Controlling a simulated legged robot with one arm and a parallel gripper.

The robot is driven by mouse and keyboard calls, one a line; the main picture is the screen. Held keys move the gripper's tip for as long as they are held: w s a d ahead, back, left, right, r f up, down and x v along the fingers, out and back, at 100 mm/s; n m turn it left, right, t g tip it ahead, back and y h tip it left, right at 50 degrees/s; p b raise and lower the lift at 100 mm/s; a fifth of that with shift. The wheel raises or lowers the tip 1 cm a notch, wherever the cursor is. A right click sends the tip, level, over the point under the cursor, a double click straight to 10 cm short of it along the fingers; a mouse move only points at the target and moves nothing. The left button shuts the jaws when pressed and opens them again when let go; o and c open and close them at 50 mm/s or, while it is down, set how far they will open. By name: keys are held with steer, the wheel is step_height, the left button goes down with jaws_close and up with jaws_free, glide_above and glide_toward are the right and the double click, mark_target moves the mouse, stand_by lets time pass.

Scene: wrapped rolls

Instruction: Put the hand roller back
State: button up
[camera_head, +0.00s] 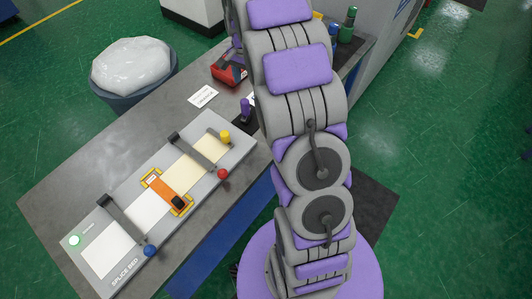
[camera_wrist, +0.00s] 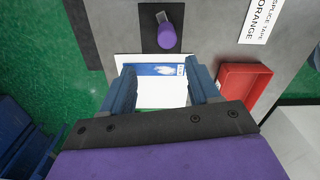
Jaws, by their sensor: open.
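A purple-handled tool with a small grey metal part, apparently the hand roller (camera_wrist: 167,36), stands on a black pad (camera_wrist: 148,43) in the wrist view. It also shows in the head view (camera_head: 246,108), left of my arm. My gripper (camera_wrist: 162,70) is open, its two blue fingers apart and nothing held between them. The tool is beyond the fingertips, not touching them. A white card with a blue picture (camera_wrist: 158,70) shows behind the gap between the fingers. My gripper is hidden behind my arm in the head view.
A red tray (camera_wrist: 243,85) and a splice tape label (camera_wrist: 262,20) are right of my gripper. A bin with a clear bag (camera_head: 131,66) stands behind.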

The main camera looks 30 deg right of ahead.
steer(key=s+a+r+n+g, duration=0.1)
steer(key=s+a+r+n, duration=0.25)
steer(key=s+a, duration=0.4)
steer(key=s+a+r+n, duration=0.2)
steer(key=s+a+r, duration=0.25)
steer(key=s, duration=0.55)
steer(key=s+a+n, duration=0.3)
steer(key=s+n, duration=0.3)
steer(key=s, duration=1.5)
steer(key=shift+s+r+g, duration=0.15)
steer(key=shift+s+g, duration=0.2)
steer(key=shift+g, duration=0.05)
steer(key=shift+a+n, duration=0.1)
steer(key=shift+n, duration=0.15)
steer(key=shift+a, duration=0.3)
